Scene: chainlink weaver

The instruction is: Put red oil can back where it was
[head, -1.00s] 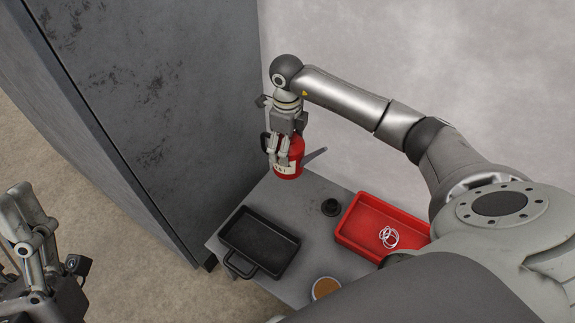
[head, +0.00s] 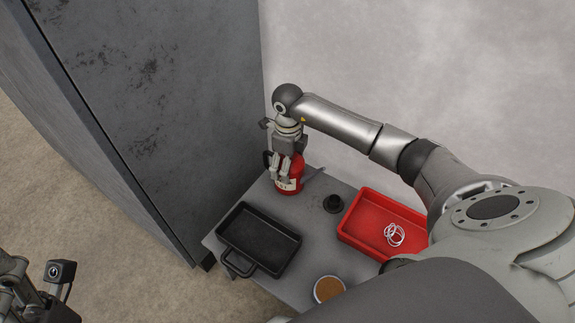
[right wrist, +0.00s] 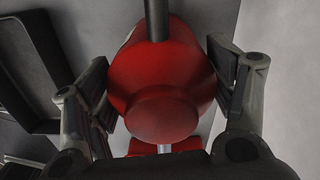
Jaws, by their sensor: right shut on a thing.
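The red oil can (head: 289,186) is upright at the far back corner of the grey table (head: 303,262), beside the tall dark cabinet. Its base looks at or very near the table top; I cannot tell if it touches. My right gripper (head: 283,172) is shut on the can from above. In the right wrist view the can (right wrist: 165,85) fills the space between the two fingers (right wrist: 165,95). My left gripper (head: 30,295) is at the lower left, partly cut off, and its fingers do not show clearly.
A black tray with a handle (head: 228,226) stands in front of the can. A small black round part (head: 333,204) lies to its right. A red tray (head: 366,200) holds several pale rings (head: 394,235). A round tin with brown contents (head: 328,289) is at the near edge. A dark cabinet (head: 160,100) rises on the left.

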